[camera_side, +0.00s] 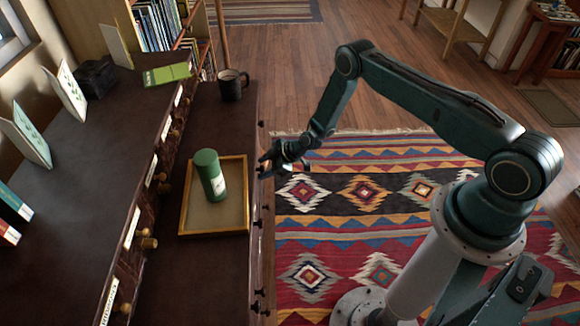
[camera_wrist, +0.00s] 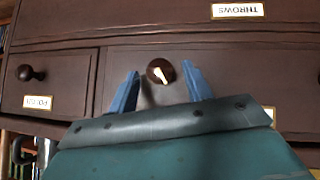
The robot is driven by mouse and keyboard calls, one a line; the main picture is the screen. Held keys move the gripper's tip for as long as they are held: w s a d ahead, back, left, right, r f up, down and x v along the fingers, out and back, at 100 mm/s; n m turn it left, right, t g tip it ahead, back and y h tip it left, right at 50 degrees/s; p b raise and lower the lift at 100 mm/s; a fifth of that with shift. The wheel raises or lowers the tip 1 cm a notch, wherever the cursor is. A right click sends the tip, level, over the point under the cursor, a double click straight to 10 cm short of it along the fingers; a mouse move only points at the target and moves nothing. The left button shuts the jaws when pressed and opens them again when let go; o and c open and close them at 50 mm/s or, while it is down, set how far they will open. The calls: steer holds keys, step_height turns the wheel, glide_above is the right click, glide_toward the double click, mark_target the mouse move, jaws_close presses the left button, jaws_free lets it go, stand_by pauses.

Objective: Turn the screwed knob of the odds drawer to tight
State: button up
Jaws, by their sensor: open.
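A round dark brown knob (camera_wrist: 155,76) with a white pointer mark sits on a small drawer front (camera_wrist: 240,65) in the wrist view. The pointer slants toward the lower right. My gripper (camera_wrist: 160,70) is open, with one blue finger on each side of the knob; I cannot tell whether either touches it. The drawer's own name label cannot be read, so I cannot confirm it is the odds drawer. In the side view, my gripper (camera_side: 264,164) is at the front face of the dark cabinet (camera_side: 215,265), and the knob is hidden there.
A drawer labelled THROWS (camera_wrist: 238,10) and a left drawer with another knob (camera_wrist: 27,73) border this one; labels appear upside down. On the cabinet are a tray (camera_side: 185,215) with a green canister (camera_side: 210,175) and a dark mug (camera_side: 232,85). A patterned rug (camera_side: 365,215) covers the floor.

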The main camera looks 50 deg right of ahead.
steer(key=c, duration=1)
steer(key=shift+y, duration=0.3)
steer(key=shift+w+d+m+g+y, duration=0.15)
steer(key=shift+m+g+y, duration=0.45)
steer(key=shift+g+y, duration=0.15)
steer(key=shift+w+d+m+g+y, duration=0.15)
steer(key=shift+m+g+y, duration=0.5)
steer(key=shift+g, duration=0.2)
steer(key=o, duration=1)
